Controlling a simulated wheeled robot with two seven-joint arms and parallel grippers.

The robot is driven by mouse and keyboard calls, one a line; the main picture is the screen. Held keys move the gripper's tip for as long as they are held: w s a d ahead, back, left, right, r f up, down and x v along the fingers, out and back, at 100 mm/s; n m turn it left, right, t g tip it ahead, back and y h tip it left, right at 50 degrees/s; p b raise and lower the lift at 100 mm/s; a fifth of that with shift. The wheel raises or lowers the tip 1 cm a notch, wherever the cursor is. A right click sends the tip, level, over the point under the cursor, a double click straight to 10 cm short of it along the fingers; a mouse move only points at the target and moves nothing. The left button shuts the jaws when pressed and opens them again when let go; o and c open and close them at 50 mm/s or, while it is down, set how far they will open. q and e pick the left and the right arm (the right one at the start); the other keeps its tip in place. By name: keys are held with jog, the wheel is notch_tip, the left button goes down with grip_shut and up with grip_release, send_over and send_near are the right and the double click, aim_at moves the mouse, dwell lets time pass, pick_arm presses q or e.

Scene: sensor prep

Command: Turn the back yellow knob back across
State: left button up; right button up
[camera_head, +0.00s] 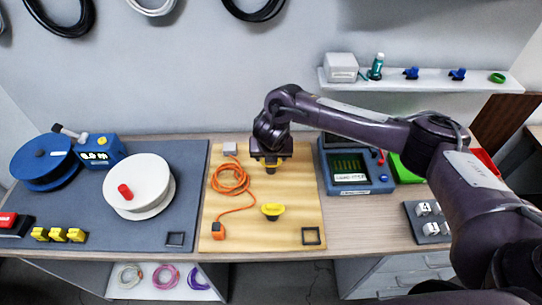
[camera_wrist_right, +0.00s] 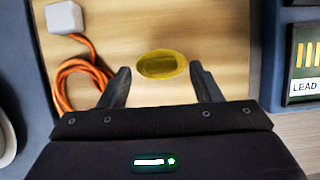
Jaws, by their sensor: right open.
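The back yellow knob (camera_wrist_right: 163,64) shows in the right wrist view as a yellow oval on the wooden board, just ahead of and between my fingertips. In the head view it is mostly hidden under my right gripper (camera_head: 271,165). My right gripper (camera_wrist_right: 163,80) is open, pointing down, with one finger on each side of the knob's line; I cannot tell whether either finger touches it. A front yellow knob (camera_head: 272,210) stands on the board nearer to me, its bar lying roughly left to right. My left gripper is out of view.
An orange cable (camera_head: 231,179) lies coiled on the wooden board (camera_head: 285,235), left of the gripper, running from a grey box (camera_head: 230,148) to an orange plug (camera_head: 218,231). A blue device with a screen (camera_head: 352,170) stands close on the right. A white reel (camera_head: 139,183) is at left.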

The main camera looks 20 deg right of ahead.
jog(key=v, duration=0.6)
jog(key=shift+r, duration=0.3)
jog(key=shift+s+f, duration=0.1)
jog(key=shift+s, duration=0.1)
